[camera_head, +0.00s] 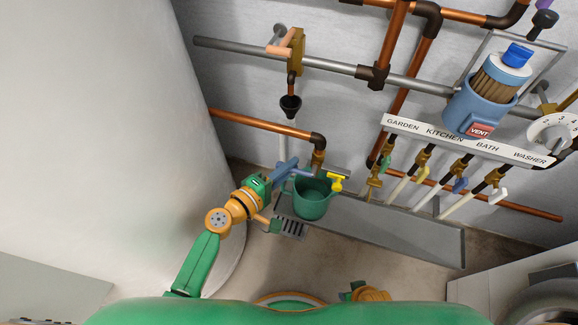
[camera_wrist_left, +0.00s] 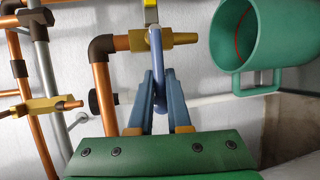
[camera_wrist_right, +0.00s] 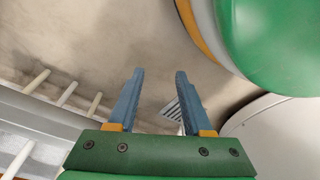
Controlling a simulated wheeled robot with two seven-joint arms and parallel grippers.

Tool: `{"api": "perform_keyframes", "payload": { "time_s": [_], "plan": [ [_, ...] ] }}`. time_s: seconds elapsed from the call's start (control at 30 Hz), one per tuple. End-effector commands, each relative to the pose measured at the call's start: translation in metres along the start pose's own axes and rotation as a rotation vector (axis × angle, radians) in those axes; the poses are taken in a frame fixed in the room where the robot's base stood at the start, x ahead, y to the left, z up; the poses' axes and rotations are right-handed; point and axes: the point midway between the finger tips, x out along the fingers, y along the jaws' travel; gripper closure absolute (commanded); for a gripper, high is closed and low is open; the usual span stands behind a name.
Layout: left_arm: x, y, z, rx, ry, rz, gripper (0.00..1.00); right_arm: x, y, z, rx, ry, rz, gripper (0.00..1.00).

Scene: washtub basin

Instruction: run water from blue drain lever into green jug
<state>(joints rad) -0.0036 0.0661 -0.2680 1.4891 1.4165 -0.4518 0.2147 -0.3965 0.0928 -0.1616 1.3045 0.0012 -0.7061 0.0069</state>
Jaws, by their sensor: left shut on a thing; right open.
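The green jug (camera_head: 312,199) stands upright on the floor-level ledge below the brass drain valve, its open mouth up. My right gripper (camera_wrist_right: 155,78) is open and empty, low over the floor. I cannot make out any water.
A yellow lever (camera_head: 337,182) sits right beside the jug. A floor grate (camera_head: 289,229) lies in front of it. Several labelled taps hang under the white sign (camera_head: 463,140) at the right. A large white tank (camera_head: 120,130) fills the left. A grey ledge (camera_head: 410,230) runs right.

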Motion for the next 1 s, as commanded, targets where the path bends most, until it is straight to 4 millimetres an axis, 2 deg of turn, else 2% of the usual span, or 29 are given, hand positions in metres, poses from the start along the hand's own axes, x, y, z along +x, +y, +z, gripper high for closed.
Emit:
{"api": "perform_keyframes", "payload": {
  "time_s": [0.27, 0.63, 1.0],
  "plan": [
    [-0.003, 0.014, 0.002, 0.123, 0.025, -0.053, 1.00, -0.006, 0.011, 0.022, -0.005, -0.019, 0.019, 0.50],
    [-0.004, 0.032, 0.007, 0.388, 0.082, -0.162, 1.00, -0.033, 0.041, 0.068, -0.011, -0.031, 0.064, 0.50],
    [-0.006, 0.037, 0.005, 0.574, 0.123, -0.238, 1.00, -0.063, 0.021, 0.077, -0.023, -0.062, 0.028, 0.50]
  ]
}}
